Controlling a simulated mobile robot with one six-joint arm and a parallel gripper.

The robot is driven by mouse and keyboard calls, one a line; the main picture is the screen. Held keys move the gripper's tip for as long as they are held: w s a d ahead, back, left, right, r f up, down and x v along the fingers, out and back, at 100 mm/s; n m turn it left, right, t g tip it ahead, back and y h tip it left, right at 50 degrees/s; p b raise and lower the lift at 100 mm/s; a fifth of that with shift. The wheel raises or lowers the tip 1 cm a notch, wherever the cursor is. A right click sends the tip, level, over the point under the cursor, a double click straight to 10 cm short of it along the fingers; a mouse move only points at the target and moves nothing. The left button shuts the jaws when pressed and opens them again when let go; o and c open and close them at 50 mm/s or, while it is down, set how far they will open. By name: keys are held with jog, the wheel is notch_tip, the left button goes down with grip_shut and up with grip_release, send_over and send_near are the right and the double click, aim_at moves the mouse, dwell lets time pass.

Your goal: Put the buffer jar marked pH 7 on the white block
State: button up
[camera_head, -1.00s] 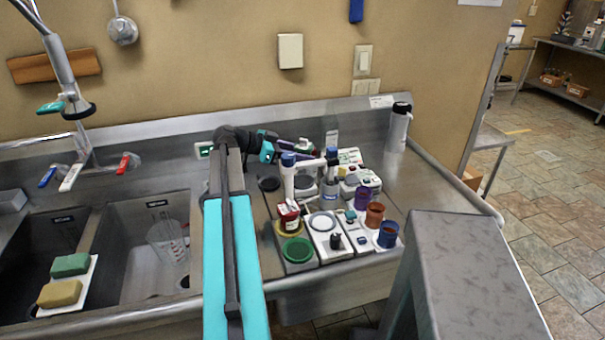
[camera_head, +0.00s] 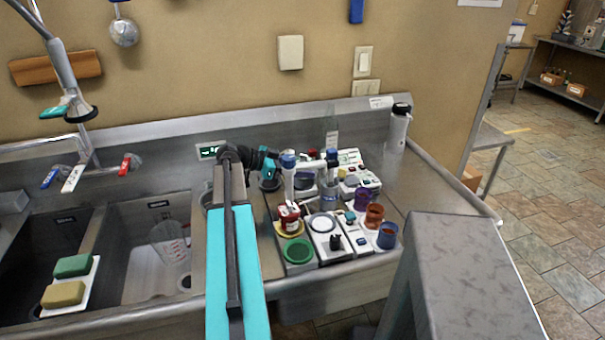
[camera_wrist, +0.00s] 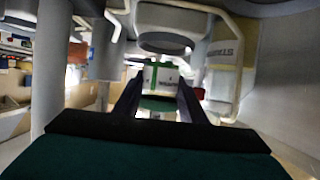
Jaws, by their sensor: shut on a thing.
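My gripper (camera_wrist: 158,98) is shut on a small jar (camera_wrist: 162,77) with a white label and green bands. Dark marks on its label are too small to read. In the head view my gripper (camera_head: 271,166) is behind the white-and-blue stand, and the held jar cannot be made out there. A red jar with a white label (camera_head: 289,218) stands on a yellow disc. A green disc (camera_head: 298,251) is in front of it. A white block with a round ring (camera_head: 322,223) lies to their right; I cannot tell whether it is the task's white block.
A white stand with blue caps (camera_head: 289,180) rises close to my gripper. A grey bottle (camera_head: 398,128) is at the back. Sinks (camera_head: 130,245) lie left; the counter's right side is clear.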

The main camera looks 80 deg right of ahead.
jog(key=shift+f, duration=0.95)
jog(key=shift+f, duration=0.1)
jog(key=o, duration=1)
jog(key=shift+r, duration=0.2)
jog(key=shift+w+a, duration=0.1)
jog(key=shift+w, duration=0.25)
jog(key=b+v, duration=0.3)
jog(key=v, duration=0.8)
jog(key=shift+a+r, duration=0.1)
jog(key=shift+r, duration=0.1)
